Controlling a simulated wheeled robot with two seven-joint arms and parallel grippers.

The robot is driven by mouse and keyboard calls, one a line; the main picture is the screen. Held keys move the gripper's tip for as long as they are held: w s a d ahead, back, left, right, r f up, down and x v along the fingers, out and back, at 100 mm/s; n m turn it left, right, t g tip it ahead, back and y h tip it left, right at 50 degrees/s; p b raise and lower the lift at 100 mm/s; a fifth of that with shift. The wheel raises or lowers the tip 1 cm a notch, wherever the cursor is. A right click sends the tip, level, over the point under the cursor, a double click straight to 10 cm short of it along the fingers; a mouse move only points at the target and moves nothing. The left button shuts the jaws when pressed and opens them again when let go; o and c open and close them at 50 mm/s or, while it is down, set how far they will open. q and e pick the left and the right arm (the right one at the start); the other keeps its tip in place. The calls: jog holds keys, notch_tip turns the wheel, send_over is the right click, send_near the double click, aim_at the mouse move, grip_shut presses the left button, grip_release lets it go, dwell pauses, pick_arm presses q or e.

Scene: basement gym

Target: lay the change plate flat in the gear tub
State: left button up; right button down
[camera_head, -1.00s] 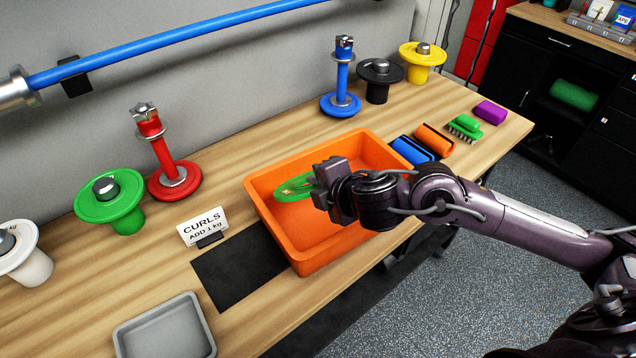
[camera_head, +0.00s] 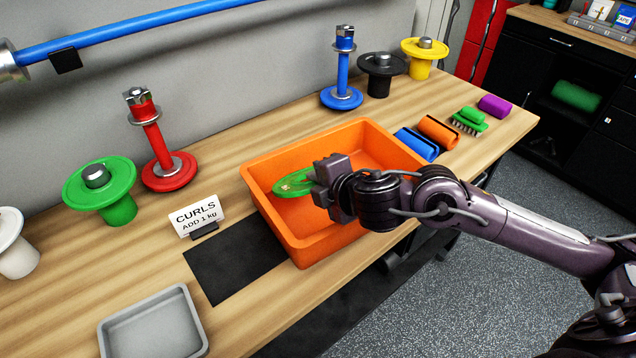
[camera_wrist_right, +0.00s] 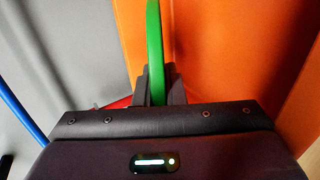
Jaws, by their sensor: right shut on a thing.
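The change plate is a thin green disc (camera_head: 292,183) inside the mouth of the orange gear tub (camera_head: 290,245). My right gripper (camera_head: 322,183) is over the tub and shut on the plate's near right edge. In the right wrist view the plate (camera_wrist_right: 155,45) shows edge-on between the fingers (camera_wrist_right: 155,88), with the tub's orange wall (camera_wrist_right: 225,50) beside and beyond it. In the head view the plate looks tilted. I cannot tell whether it touches the tub floor. My left gripper is not in view.

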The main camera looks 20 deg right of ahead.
jog(key=f, duration=0.1)
jog(key=s+f, duration=0.1)
jog(key=f, duration=0.1)
jog(key=shift+a+g, duration=0.1)
jog(key=shift+g, duration=0.3)
jog(key=c, duration=1.4)
grip_release()
jog(key=shift+c, duration=0.2)
jog(key=shift+s+f, duration=0.1)
jog(key=shift+f, duration=0.15)
jog(key=shift+s+r, duration=0.25)
jog(key=shift+r, duration=0.15)
jog(key=s+d+r+p, duration=0.1)
jog(key=s+r+p, duration=0.2)
jog(key=r, duration=0.3)
jog(key=shift+s+d+r+t+p, duration=0.35)
jog(key=shift+s+d+r+t, duration=0.05)
jog(key=shift+s, duration=0.4)
